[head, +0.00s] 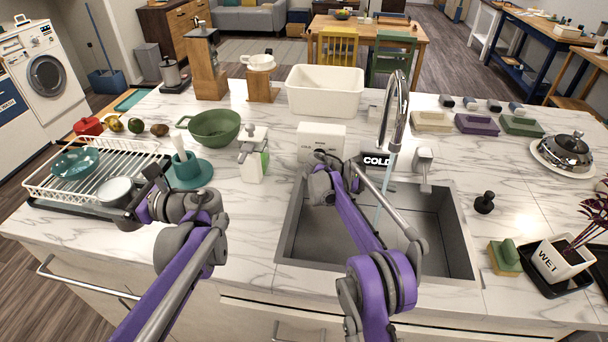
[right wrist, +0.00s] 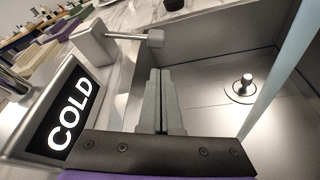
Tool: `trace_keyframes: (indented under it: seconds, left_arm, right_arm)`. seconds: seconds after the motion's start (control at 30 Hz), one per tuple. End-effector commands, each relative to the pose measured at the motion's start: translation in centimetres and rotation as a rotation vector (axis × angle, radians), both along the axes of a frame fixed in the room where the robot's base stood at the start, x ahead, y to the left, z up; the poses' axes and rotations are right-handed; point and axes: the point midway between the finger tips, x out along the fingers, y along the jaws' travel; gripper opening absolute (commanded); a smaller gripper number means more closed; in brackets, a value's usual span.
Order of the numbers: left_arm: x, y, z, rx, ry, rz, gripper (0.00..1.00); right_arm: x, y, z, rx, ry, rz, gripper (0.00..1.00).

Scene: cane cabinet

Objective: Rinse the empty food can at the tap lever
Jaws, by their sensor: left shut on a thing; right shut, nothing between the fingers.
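The food can (head: 117,190) is a pale metal cylinder at the front right of the dish rack area. My left gripper (head: 139,197) is shut on it; the contact is partly hidden. The tap (head: 398,105) arches over the sink (head: 440,235), and a thin bluish stream (head: 379,212) falls from it. The stream also shows in the right wrist view (right wrist: 280,72). The tap lever (head: 424,160) stands right of the COLD sign (head: 376,161). My right gripper (right wrist: 160,72) is shut and empty by the sink's back edge, with the lever (right wrist: 150,38) ahead of its fingertips.
A white dish rack (head: 75,165) stands at the left. A black stopper (head: 484,203), sponge (head: 505,258) and WET pot (head: 560,262) are right of the sink.

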Motion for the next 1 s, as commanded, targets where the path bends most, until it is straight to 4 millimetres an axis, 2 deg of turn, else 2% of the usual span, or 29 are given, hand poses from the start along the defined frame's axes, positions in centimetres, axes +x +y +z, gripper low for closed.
trace_keyframes:
  seconds: [0.6,0.8,1.0]
  left_arm:
    - [0.2,0.0,1.0,0.001,-0.005,-0.001,0.3]
    - [0.2,0.0,1.2,0.001,-0.007,-0.001,0.3]
    - [0.2,0.0,1.2,0.001,-0.007,-0.001,0.3]
  right_arm:
    - [-0.8,-7.7,-2.3,0.0,-0.002,-0.001,0.0]
    - [-0.9,-8.8,-2.7,0.001,-0.002,0.0,0.0]
    - [-1.0,-9.0,-2.9,0.001,-0.002,0.0,0.0]
